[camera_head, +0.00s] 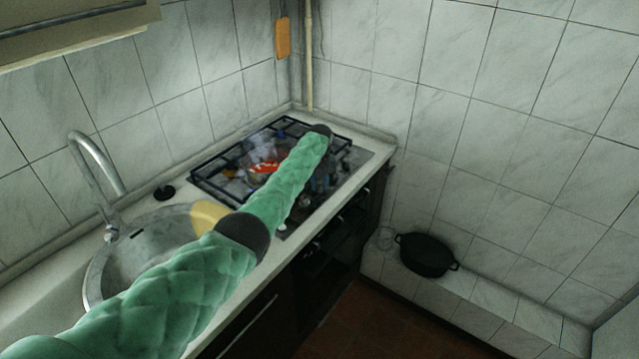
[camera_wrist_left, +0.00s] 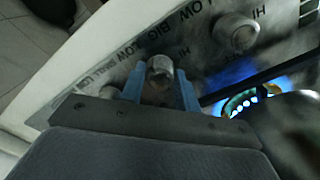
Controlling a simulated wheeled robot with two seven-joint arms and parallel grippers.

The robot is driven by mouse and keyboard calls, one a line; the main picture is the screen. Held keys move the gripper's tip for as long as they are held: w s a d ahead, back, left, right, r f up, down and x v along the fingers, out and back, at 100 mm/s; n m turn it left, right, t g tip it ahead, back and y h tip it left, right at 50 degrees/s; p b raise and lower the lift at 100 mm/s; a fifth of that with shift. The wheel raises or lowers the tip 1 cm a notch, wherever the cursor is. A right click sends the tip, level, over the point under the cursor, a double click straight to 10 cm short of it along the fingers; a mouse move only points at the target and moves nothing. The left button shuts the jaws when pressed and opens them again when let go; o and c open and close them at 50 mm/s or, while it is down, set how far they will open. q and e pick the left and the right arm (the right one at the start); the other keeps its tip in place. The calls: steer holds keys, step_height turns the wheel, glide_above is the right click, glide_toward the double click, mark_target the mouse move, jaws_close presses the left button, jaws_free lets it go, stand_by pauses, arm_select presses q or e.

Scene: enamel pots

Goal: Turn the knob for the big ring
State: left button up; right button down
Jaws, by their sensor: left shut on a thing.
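In the left wrist view, a grey metal knob (camera_wrist_left: 160,70) sits on the hob's front panel (camera_wrist_left: 120,50), with the word BIG printed beside it. My left gripper (camera_wrist_left: 160,90) has its two blue fingers on either side of this knob and is shut on it. Another knob (camera_wrist_left: 236,32) stands to the upper right, and part of a further one shows at the left finger. A blue flame (camera_wrist_left: 242,102) burns at a burner to the right. In the head view my left arm reaches over the hob (camera_head: 215,185) and hides the gripper and the held knob. My right gripper is out of view.
The sink (camera_head: 135,255) with its tap (camera_head: 90,160) lies left of the hob. Something red-orange (camera_head: 263,167) shows on the hob, partly unclear. A black pot (camera_head: 428,254) stands on the low tiled ledge at right. The tiled wall closes off the hob's back.

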arm_select(q)
steer(key=shift+w+r, duration=0.1)
steer(key=shift+r, duration=0.05)
steer(key=o, duration=1)
steer(key=shift+r+b, duration=0.3)
steer(key=shift+r, duration=0.15)
step_height(320, 180, up, 6)
steer(key=shift+d+f+b, duration=0.1)
steer(key=shift+f+b, duration=0.05)
steer(key=shift+b, duration=0.85)
steer(key=shift+r, duration=0.5)
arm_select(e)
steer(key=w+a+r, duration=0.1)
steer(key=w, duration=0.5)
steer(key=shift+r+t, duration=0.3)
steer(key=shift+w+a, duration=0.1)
